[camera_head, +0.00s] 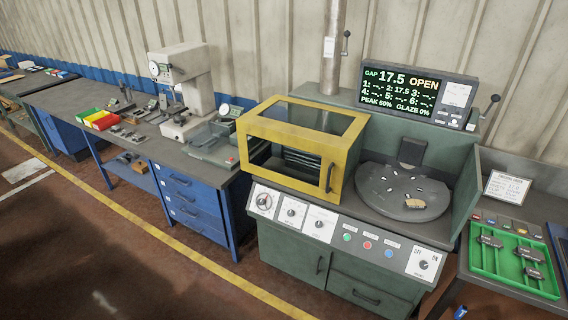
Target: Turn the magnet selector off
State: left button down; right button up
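A rotary knob (423,265) sits on a white plate marked OFF on the left and ON on the right. The plate is at the right end of the machine's sloping front panel. This looks like the magnet selector, but its small label is unreadable. Which way the knob points is too small to tell. A round grey plate (381,204) lies above and behind the panel, with a tan brake shoe piece (415,203) and several small pale pieces on it. Neither of my grippers is in view.
A yellow-framed guard (346,154) stands left of the round plate. Three more dials and several coloured buttons (367,245) line the panel. A display (414,91) reads 17.5 OPEN. A green tray (484,258) with dark parts is at right. Floor in front is mostly clear.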

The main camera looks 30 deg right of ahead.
aim_at(424, 264)
jog(key=z, duration=1.55)
